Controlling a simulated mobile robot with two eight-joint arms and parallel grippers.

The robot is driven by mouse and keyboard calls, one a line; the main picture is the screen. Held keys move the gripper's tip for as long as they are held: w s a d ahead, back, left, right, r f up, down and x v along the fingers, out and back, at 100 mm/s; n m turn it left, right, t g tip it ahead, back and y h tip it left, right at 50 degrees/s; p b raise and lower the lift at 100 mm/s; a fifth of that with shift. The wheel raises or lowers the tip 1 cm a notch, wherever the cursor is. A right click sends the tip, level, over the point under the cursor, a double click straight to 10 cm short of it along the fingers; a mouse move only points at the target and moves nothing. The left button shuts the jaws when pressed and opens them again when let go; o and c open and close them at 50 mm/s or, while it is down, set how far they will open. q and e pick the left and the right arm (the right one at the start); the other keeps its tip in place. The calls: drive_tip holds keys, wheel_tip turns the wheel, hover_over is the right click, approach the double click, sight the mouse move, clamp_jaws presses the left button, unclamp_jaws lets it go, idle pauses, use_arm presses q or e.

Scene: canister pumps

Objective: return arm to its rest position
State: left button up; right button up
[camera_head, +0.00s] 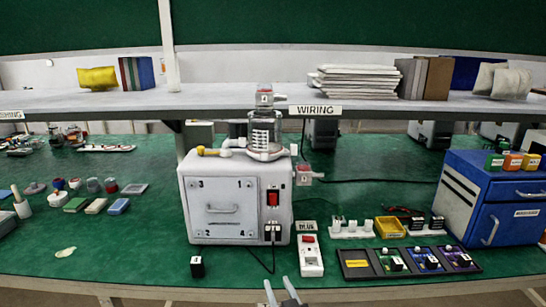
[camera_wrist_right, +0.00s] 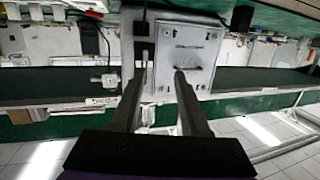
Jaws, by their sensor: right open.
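My right gripper (camera_head: 278,284) shows at the bottom middle of the head view, in front of the table's front edge. Its two fingers are apart with nothing between them. In the right wrist view the open gripper (camera_wrist_right: 163,72) points toward the white pump box (camera_wrist_right: 192,52), apart from it. In the head view the pump box (camera_head: 222,222) stands upright on the green table, with a red switch, a front handle and a clear canister (camera_head: 264,132) on top. My left gripper is not in view.
A white power strip (camera_head: 311,262) and a black tray of modules (camera_head: 358,265) lie right of the pump. A small black block (camera_head: 197,267) sits at its front left. A blue drawer cabinet (camera_head: 466,207) stands at right. A shelf (camera_head: 213,97) spans the back.

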drive_tip(key=s+d+f+m+g+h, duration=0.1)
drive_tip(key=s+d+f+g, duration=0.4)
drive_tip(key=s, duration=0.4)
drive_tip(key=s+d+f+m+g+h, duration=0.1)
drive_tip(key=s+d+f+g+h, duration=0.1)
drive_tip(key=s+d+f, duration=0.6)
drive_tip(key=s+d+f+m+g+h, duration=0.15)
drive_tip(key=s+d+g, duration=0.25)
drive_tip(key=s, duration=0.7)
use_arm(q)
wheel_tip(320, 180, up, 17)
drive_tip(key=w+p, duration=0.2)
drive_tip(key=p, duration=1.3)
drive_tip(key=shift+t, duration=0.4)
use_arm(e)
wheel_tip(320, 180, up, 16)
drive_tip(key=w, duration=0.2)
drive_tip(key=shift+w+a+n+t, duration=0.15)
drive_tip(key=shift+a+n+t, duration=0.15)
drive_tip(key=shift+n, duration=0.15)
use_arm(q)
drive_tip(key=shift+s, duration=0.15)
